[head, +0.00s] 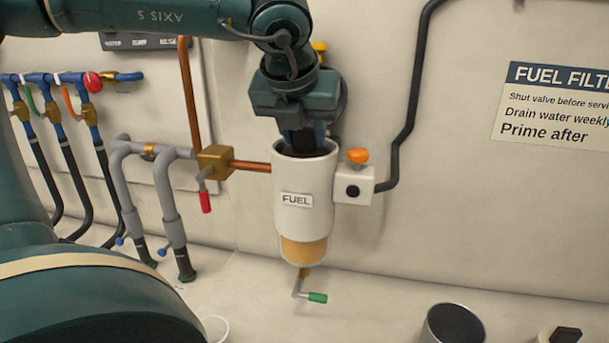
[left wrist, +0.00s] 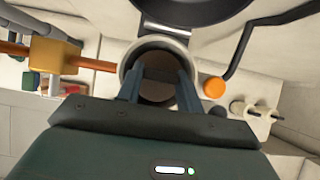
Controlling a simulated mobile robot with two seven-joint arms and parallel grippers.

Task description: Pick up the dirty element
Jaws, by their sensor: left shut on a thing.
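The white filter housing (head: 304,205) labelled FUEL is mounted upright on the wall, with an amber bowl (head: 303,249) beneath it. My left gripper (head: 304,145) points straight down into the housing's open top. In the left wrist view, its two fingers (left wrist: 160,78) reach inside the round rim (left wrist: 127,63). They are shut on the dark brown dirty element (left wrist: 158,91), which sits inside the housing. The housing wall hides most of the element in the head view. My right gripper is in neither view.
A brass valve (head: 214,162) with a red-tipped lever is left of the housing, and an orange knob (head: 358,155) is right. A green-tipped drain lever (head: 316,297) hangs below. A dark-topped cylinder (head: 453,325) and a white round container (head: 215,328) stand at the bottom.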

